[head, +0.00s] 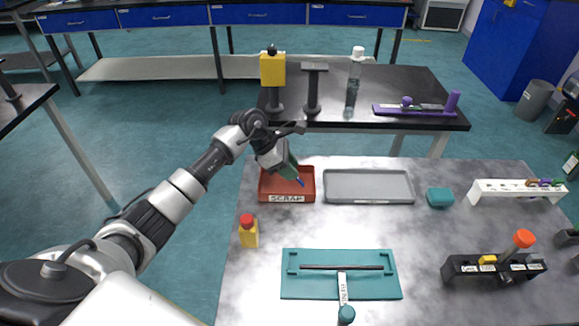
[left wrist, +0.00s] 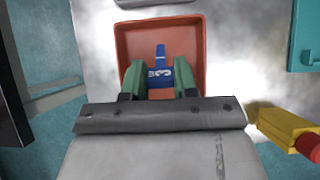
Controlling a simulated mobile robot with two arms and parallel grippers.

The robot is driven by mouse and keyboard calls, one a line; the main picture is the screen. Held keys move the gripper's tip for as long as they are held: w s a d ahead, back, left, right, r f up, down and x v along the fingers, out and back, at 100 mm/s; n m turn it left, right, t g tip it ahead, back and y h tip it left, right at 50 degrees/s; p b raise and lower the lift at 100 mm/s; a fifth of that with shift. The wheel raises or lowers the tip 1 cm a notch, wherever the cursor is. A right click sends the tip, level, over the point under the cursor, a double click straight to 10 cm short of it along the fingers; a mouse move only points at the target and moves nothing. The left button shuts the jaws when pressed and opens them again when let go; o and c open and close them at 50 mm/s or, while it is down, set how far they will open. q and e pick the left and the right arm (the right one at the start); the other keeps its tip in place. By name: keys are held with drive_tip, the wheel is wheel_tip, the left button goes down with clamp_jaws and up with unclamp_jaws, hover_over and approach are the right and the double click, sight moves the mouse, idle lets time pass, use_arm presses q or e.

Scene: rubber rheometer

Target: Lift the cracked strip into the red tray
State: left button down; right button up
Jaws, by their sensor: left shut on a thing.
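The red tray (head: 273,187) has a "SCRAP" label on its front and stands at the table's back left. It also shows in the left wrist view (left wrist: 188,38). My left gripper (head: 294,173) reaches over this tray, with its green fingers (left wrist: 159,78) pointing down into it. They are shut on a blue strip (left wrist: 160,53) with white marks. Its blue end (head: 300,182) shows below the fingers in the head view. I cannot tell whether it touches the tray floor. No crack is clear at this size. My right gripper is not in view.
A grey tray (head: 368,199) stands right of the red tray. A teal plate with a dark rod (head: 342,267) lies nearer. A teal block (head: 440,197) and white rack (head: 515,190) are at right.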

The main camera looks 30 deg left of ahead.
use_arm(q)
drive_tip(key=c, duration=0.8)
unclamp_jaws()
drive_tip(key=b+v, duration=0.1)
drive_tip(key=v, duration=0.9)
drive_tip(key=shift+s+a+r, duration=0.1)
drive_tip(key=shift+a+r, duration=0.2)
drive_tip(key=shift+f, duration=0.1)
